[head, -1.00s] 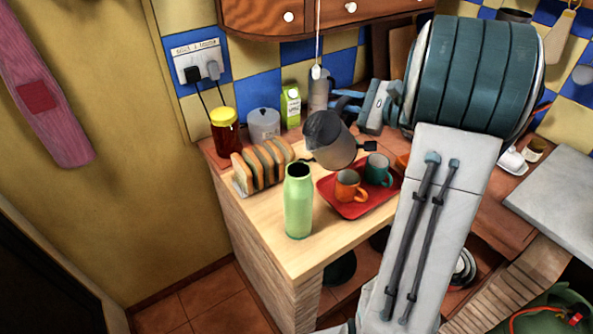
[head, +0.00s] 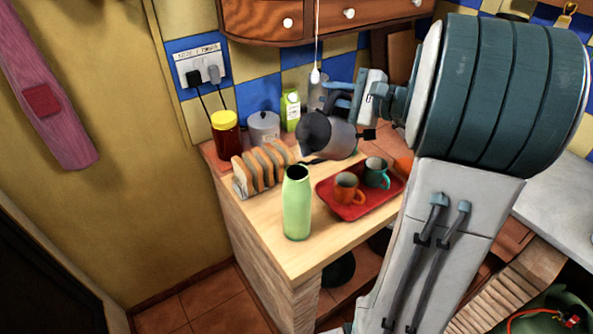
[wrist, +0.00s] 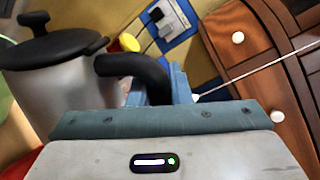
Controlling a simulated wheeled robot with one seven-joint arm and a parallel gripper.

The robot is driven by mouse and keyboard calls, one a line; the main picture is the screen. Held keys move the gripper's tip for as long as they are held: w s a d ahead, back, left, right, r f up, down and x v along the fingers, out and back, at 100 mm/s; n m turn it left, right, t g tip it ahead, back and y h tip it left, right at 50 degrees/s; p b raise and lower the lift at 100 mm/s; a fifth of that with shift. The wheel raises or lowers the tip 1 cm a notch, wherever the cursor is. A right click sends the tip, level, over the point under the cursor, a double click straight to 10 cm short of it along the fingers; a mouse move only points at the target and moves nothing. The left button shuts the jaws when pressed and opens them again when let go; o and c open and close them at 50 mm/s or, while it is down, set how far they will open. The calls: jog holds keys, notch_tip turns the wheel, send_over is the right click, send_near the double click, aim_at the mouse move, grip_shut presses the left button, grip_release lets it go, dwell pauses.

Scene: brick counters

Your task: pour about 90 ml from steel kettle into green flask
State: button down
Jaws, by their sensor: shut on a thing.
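The steel kettle (head: 338,138) has a dark lid and handle. My gripper (head: 345,92) is shut on its handle and holds it up above the counter, tilted, with its spout end toward the left. In the wrist view the kettle (wrist: 65,85) fills the left side, its black handle between my fingers (wrist: 165,85). The green flask (head: 297,205) stands upright and open-topped near the counter's front left edge. The kettle is behind and to the right of the flask mouth, apart from it. No stream of liquid shows.
A red tray (head: 348,211) with an orange mug (head: 347,188) and a teal mug (head: 376,172) is right of the flask. A toast rack (head: 262,168) stands to the left. A jar (head: 225,132), canister (head: 264,127) and green carton (head: 291,110) stand behind. Wooden drawers (head: 330,18) hang above.

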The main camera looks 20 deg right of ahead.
jog(key=shift+s+a+r+n+p, duration=0.15)
jog(key=shift+s+a+r+n, duration=0.1)
jog(key=shift+a+r+n, duration=0.25)
jog(key=shift+s+a+r+n+p, duration=0.15)
jog(key=shift+s+a+r+n, duration=0.1)
jog(key=shift+r+n, duration=0.25)
dwell(0.7)
jog(key=shift+s+a+r+n+h, duration=0.4)
jog(key=shift+s+a+r+n, duration=0.15)
jog(key=shift+a+r+n, duration=0.25)
dwell(2.3)
jog(key=shift+p, duration=0.3)
jog(key=d+f+m, duration=0.1)
jog(key=w+d+f+m+b, duration=0.1)
jog(key=f, duration=0.1)
jog(key=w+d+f+m+y, duration=0.1)
jog(key=m, duration=0.1)
jog(key=shift+w+d+f+b, duration=0.15)
jog(key=shift+d+f+b, duration=0.15)
jog(key=shift+d+b, duration=0.1)
jog(key=shift+w+d+f+m, duration=0.25)
jog(key=shift+m, duration=0.15)
jog(key=shift+f, duration=0.25)
jog(key=shift+w+d+f+m, duration=0.15)
jog(key=shift+w+f+m, duration=0.1)
jog(key=shift+m, duration=0.15)
jog(key=shift+s+r+y, duration=0.1)
jog(key=shift+s+y, duration=0.05)
jog(key=shift+y, duration=0.15)
